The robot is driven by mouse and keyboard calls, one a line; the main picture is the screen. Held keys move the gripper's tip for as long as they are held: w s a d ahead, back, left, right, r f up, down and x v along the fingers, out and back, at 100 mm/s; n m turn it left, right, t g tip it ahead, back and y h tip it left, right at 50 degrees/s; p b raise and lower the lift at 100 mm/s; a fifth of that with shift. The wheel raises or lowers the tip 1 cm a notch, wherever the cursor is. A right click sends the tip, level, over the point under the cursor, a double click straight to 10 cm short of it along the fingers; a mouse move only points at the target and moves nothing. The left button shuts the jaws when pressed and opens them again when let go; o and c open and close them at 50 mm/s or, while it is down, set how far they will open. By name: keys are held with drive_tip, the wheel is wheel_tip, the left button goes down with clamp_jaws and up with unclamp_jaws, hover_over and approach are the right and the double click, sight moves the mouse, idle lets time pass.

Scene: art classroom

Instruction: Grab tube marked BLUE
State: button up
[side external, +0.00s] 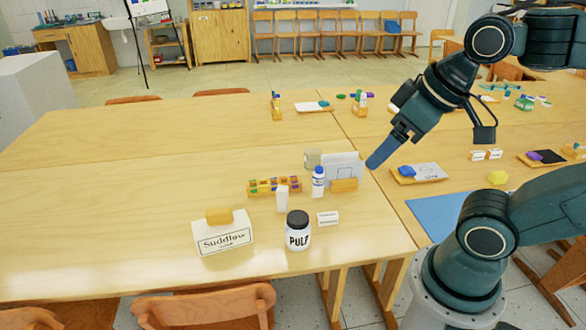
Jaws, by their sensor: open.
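I cannot read the word BLUE on anything in the side external view, so I cannot tell which thing is the tube. A small wooden holder (262,187) with several coloured pieces lies mid-table; the pieces are too small to identify.
Around the bottle stand a white upright box (282,199), a PULP jar (298,236), a small white box (328,218), a card in a wooden stand (345,184) and a tin (312,158). A Suddlow box (222,235) is front left. The table's left side is clear.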

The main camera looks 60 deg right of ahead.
drive_tip(key=shift+c, duration=1.3)
drive_tip(key=n+g, duration=0.6)
drive_tip(key=n, duration=1.4)
hover_over(318, 168)
wheel_tip(318, 168, down, 18)
drive_tip(key=shift+d+f, duration=0.15)
drive_tip(key=shift+f, duration=4.1)
